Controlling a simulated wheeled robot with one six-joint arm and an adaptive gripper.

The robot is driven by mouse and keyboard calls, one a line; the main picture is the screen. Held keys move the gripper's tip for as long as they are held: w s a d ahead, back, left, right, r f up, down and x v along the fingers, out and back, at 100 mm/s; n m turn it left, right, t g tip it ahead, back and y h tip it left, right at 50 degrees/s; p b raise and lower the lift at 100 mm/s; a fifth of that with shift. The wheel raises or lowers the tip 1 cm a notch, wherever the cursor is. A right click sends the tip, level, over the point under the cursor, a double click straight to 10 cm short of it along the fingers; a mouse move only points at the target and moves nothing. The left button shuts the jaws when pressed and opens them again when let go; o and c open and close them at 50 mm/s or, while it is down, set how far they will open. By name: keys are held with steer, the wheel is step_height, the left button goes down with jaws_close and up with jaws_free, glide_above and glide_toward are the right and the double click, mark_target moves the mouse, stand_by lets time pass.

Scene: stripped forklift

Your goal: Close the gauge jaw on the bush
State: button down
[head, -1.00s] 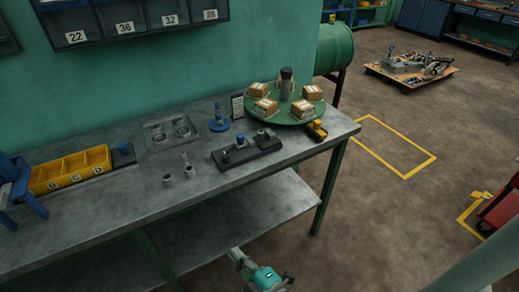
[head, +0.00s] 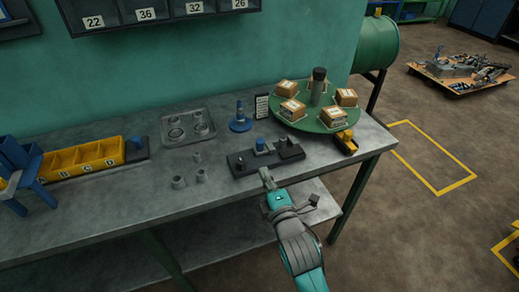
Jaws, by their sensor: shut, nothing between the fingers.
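The gauge (head: 252,172) is a dark flat base on the bench. It carries a small dark post at its left (head: 240,164), a block with a blue top (head: 261,145) in the middle and a dark block (head: 290,149) at its right. Which part is the jaw, and whether a bush sits in the gauge, I cannot tell. Loose grey bushes (head: 178,182) stand on the bench left of it, with another nearby (head: 201,176). My gripper (head: 266,177) is shut and empty, just in front of the gauge near the bench's front edge.
A green turntable (head: 315,122) with small boxes stands behind right, with a yellow-black tool (head: 346,142) near its edge. A blue stand (head: 240,121), a metal tray (head: 190,131) and yellow bins (head: 85,160) stand behind and left. The bench front-left is clear.

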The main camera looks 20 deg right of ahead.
mark_target(255, 160)
steer(key=w, duration=1)
steer(key=shift+d, duration=0.2)
stand_by(0.3)
